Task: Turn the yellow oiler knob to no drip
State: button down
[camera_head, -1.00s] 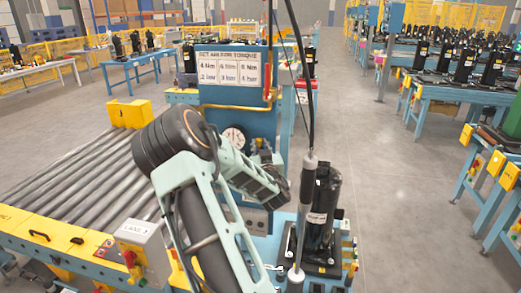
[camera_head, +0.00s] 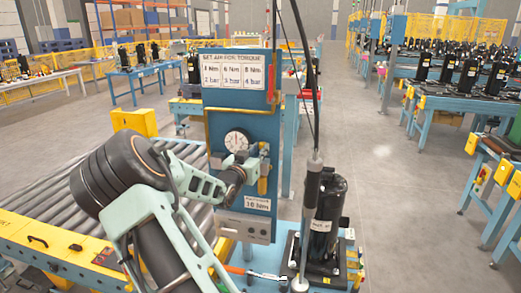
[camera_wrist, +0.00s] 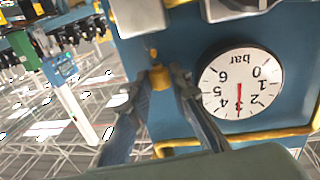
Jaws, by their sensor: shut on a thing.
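The yellow oiler knob (camera_wrist: 160,77) is small and sits on the blue panel (camera_head: 238,112), left of the pressure gauge in the wrist view. My gripper (camera_wrist: 168,74) is shut on the knob, with one finger on each side of it. In the head view my gripper (camera_head: 262,160) is at the panel's right side, and I cannot make out the knob there. The knob's setting cannot be read.
A round bar gauge (camera_wrist: 241,83) sits close beside my fingers, upside down, its red needle near 3. A yellow pipe (camera_wrist: 225,138) runs nearby. A black compressor (camera_head: 325,215) and hanging tool (camera_head: 313,190) stand right of the panel.

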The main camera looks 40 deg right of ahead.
jog(key=shift+f+m+g+h, duration=0.1)
jog(key=shift+m+g+h, duration=0.2)
jog(key=shift+g, duration=0.1)
dwell(0.3)
jog(key=c, duration=1.8)
grip_release()
jog(key=shift+o, duration=0.2)
jog(key=shift+a, duration=0.1)
jog(key=v, duration=0.8)
